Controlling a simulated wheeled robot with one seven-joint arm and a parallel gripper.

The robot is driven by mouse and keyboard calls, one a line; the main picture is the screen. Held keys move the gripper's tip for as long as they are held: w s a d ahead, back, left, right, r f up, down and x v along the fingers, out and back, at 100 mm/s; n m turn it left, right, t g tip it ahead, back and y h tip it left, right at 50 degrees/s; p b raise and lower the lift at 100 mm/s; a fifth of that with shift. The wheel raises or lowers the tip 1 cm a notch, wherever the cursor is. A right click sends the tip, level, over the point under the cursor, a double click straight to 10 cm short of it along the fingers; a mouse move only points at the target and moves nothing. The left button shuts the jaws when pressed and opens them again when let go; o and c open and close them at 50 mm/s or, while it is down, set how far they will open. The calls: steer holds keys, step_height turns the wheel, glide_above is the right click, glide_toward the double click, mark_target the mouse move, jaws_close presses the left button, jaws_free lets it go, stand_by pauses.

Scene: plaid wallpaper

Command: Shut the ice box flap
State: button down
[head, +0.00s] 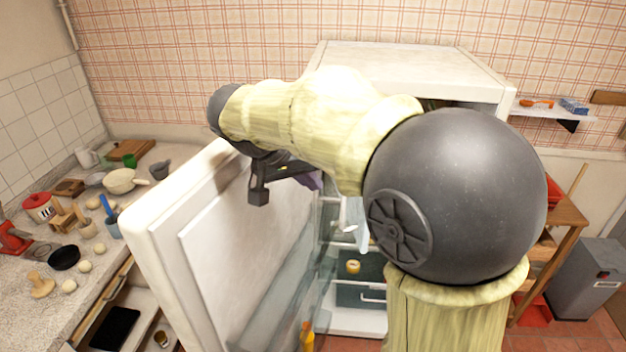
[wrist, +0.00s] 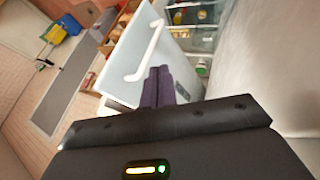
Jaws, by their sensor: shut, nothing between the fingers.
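The fridge (head: 420,66) stands with its large white door (head: 225,250) swung wide open to the left. The ice box flap (wrist: 140,55) is a pale panel with a white bar handle (wrist: 146,52) in the wrist view; it appears to stand open. In the head view only a small pale part of it (head: 354,222) seems to show beside my arm. My gripper (head: 314,181) is between the fridge door and the fridge inside. Its dark purple fingers (wrist: 160,84) are shut and empty, close in front of the flap; I cannot tell whether they touch it. My arm hides most of the ice box.
Fridge shelves hold a small yellowish item (head: 353,267), and a yellow bottle (head: 307,336) is low by the door. A cluttered counter (head: 40,325) lies left. A wooden table (head: 568,213) and a grey bin (head: 588,282) stand right.

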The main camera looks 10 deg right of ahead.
steer(key=p+x, duration=0.2)
steer(key=x, duration=0.6)
steer(key=shift+d+f, duration=0.1)
steer(key=shift+d, duration=0.1)
